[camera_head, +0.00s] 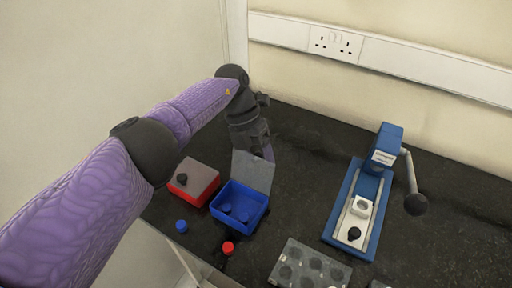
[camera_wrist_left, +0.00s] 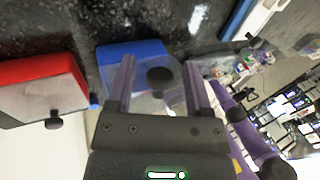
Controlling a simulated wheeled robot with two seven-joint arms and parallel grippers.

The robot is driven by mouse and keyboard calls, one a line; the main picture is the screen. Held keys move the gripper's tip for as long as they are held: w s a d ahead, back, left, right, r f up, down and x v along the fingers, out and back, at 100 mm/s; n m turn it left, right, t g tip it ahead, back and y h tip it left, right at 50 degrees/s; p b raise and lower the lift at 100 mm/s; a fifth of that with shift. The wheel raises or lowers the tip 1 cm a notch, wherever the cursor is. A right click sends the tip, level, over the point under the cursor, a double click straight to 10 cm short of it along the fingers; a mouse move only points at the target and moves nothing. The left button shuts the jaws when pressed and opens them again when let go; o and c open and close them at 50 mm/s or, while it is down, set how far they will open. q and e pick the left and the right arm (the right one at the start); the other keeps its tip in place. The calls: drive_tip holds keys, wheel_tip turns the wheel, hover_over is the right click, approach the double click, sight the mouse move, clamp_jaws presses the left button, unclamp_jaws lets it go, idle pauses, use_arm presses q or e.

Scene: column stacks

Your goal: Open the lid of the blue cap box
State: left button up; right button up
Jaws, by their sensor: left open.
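The blue cap box (camera_head: 240,207) stands on the dark bench with its grey see-through lid (camera_head: 253,171) raised steeply at the back edge. Blue caps (camera_head: 243,217) lie inside. My left gripper (camera_head: 268,153) is open just behind the raised lid, partly hidden by it. In the left wrist view the blue box (camera_wrist_left: 135,47) is beyond the fingers (camera_wrist_left: 160,80), and the lid with its round black knob (camera_wrist_left: 160,79) shows between them. I cannot tell whether a finger touches the lid. My right gripper is not in view.
A red box (camera_head: 207,198) with a shut grey lid and black knob stands left of the blue box. A loose blue cap (camera_head: 181,226) and red cap (camera_head: 228,248) lie in front. A clear tray (camera_head: 310,266) and a blue press (camera_head: 343,224) stand to the right.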

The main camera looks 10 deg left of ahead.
use_arm(q)
drive_tip(key=b+v, duration=0.6)
drive_tip(key=v, duration=0.3)
drive_tip(key=shift+r, duration=0.35)
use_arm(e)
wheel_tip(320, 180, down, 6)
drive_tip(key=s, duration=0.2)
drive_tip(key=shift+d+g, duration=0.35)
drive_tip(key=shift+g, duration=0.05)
use_arm(q)
drive_tip(key=shift+a, duration=0.1)
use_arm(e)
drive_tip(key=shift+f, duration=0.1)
